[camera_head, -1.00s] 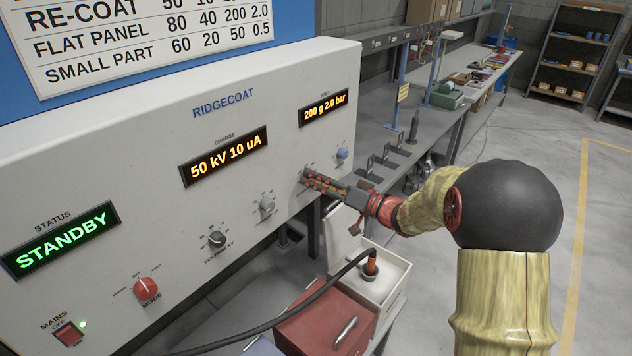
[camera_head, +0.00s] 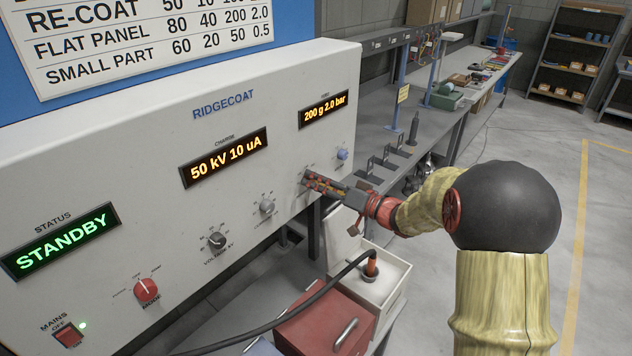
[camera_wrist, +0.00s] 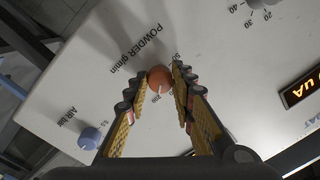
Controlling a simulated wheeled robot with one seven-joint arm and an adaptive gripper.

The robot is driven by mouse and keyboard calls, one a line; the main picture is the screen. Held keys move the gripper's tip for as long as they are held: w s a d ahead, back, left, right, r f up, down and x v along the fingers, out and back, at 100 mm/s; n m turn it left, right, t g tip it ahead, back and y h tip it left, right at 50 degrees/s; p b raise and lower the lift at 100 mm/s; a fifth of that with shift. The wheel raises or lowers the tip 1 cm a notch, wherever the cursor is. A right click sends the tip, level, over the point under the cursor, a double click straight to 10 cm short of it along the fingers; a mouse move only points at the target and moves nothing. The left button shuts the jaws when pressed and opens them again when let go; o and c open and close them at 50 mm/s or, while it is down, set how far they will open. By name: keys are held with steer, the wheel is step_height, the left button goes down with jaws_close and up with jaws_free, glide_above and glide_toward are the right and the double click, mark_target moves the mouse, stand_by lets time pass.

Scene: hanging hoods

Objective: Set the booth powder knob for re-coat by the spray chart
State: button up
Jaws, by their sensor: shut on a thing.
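The powder knob (camera_wrist: 160,80) is orange in the wrist view, under the label POWDER g/min. My gripper (camera_wrist: 165,82) is shut on it, one finger on each side. The knob's light mark points toward the 200 marking. In the head view my gripper (camera_head: 308,178) reaches the panel from the right and hides the knob. The feed display (camera_head: 325,111) reads 200 g 2.0 bar. The spray chart (camera_head: 150,38) is at the top left; its RE-COAT row is partly cut off at the top edge.
The blue air knob (camera_head: 342,154) is close to the right of my gripper; the current knob (camera_head: 266,206) is to the left. The voltage knob (camera_head: 217,241) and red mode knob (camera_head: 146,290) are farther left. A hose (camera_head: 300,302) and open box (camera_head: 388,284) are below.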

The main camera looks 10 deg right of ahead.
steer(key=shift+n, duration=0.3)
jaws_close()
steer(key=n, duration=0.4)
steer(key=shift+h+b, duration=0.3)
steer(key=shift+b, duration=0.05)
steer(key=n+b, duration=0.2)
steer(key=n, duration=0.3)
steer(key=shift+n, duration=0.3)
steer(key=n+b, duration=0.3)
steer(key=n, duration=0.1)
steer(key=shift+h, duration=0.3)
steer(key=n+b, duration=0.4)
steer(key=shift+r+n+h, duration=0.1)
steer(key=shift+n+h, duration=0.2)
steer(key=o, duration=1)
jaws_free()
steer(key=shift+o, duration=0.2)
